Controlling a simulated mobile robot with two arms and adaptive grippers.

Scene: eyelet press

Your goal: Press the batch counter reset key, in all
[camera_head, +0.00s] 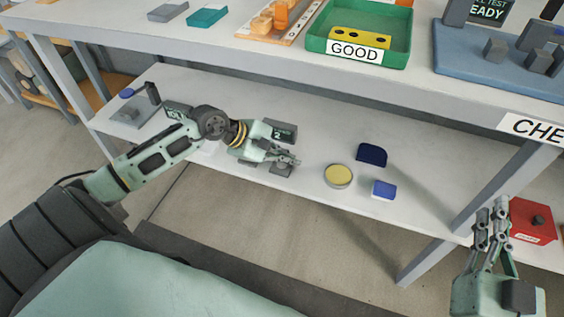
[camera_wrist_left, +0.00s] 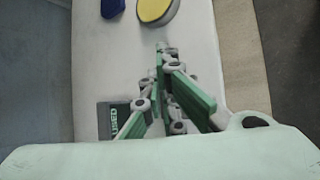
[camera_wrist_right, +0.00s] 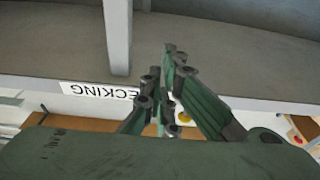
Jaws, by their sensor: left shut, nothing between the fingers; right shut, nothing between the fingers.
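A small dark display box (camera_head: 283,132) with pale lettering stands on the lower shelf, just behind my left gripper (camera_head: 292,161). A display box with lettering (camera_wrist_left: 116,118) also shows beside my left fingers in the left wrist view. A dark grey block (camera_head: 281,170) lies under the left fingertips; I cannot tell whether they touch it. My left gripper is shut and empty. No reset key can be made out; the arm hides part of this area. My right gripper (camera_head: 492,208) is shut and empty, in front of the bench at the right.
The lower shelf (camera_head: 330,140) also holds a yellow-topped round tin (camera_head: 339,175), a dark blue block (camera_head: 372,154) and a blue box (camera_head: 384,189). A red box (camera_head: 533,221) is near my right gripper. The upper bench top overhangs the shelf; a leg stands at the right.

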